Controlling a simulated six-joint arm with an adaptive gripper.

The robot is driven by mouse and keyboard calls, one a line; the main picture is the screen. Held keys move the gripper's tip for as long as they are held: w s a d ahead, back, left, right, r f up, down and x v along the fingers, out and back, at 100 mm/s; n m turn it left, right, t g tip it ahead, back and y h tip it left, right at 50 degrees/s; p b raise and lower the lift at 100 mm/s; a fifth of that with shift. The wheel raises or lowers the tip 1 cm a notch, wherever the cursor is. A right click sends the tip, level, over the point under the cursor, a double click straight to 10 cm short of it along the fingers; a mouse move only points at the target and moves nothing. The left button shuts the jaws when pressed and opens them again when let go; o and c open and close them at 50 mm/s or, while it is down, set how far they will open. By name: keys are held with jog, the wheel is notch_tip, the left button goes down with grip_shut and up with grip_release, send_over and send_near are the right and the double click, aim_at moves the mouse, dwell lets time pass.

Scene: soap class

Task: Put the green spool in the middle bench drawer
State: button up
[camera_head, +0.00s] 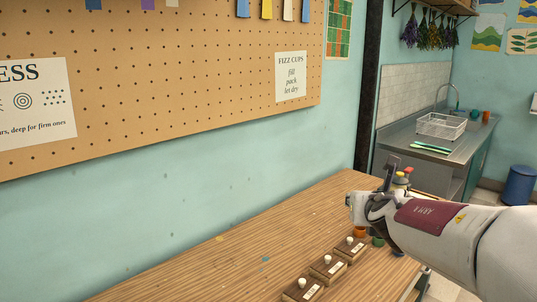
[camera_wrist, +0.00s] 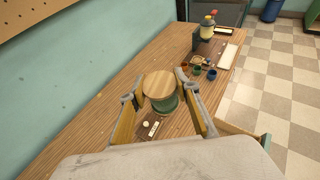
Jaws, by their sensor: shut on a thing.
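The green spool (camera_wrist: 164,104) has a round pale wood end facing up. It sits between the fingers of my gripper (camera_wrist: 160,80) in the wrist view, and my gripper is shut on it. The spool appears to be above the wooden bench top (camera_wrist: 92,120). In the head view my gripper (camera_head: 372,203) is over the right part of the bench, and I cannot make out the spool there. An open wooden drawer (camera_wrist: 243,146) seems to stick out from the bench's right side in the wrist view; I cannot tell which drawer it is.
Small wooden boxes with white knobs and labels (camera_head: 328,266) stand in a row on the bench. Several small coloured cups (camera_wrist: 197,70) and a bottle (camera_wrist: 208,27) stand farther along. The wall with a pegboard (camera_head: 180,70) borders the bench. The bench's left part is clear.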

jog(key=shift+s+d+r, duration=0.2)
jog(key=shift+s+r, duration=0.3)
jog(key=shift+s, duration=0.05)
jog(key=shift+s+d+r, duration=0.2)
jog(key=shift+s+r, duration=0.25)
jog(key=shift+s, duration=0.1)
jog(key=shift+s+d+r, duration=0.1)
jog(key=shift+s+r, duration=0.2)
jog(key=shift+s, duration=0.05)
jog(key=s+d+r+n+y, duration=0.1)
jog(key=s+r, duration=0.4)
jog(key=s, duration=0.5)
jog(key=shift+d+r+y, duration=0.15)
jog(key=shift+r+y, duration=0.15)
jog(key=shift+r, duration=0.1)
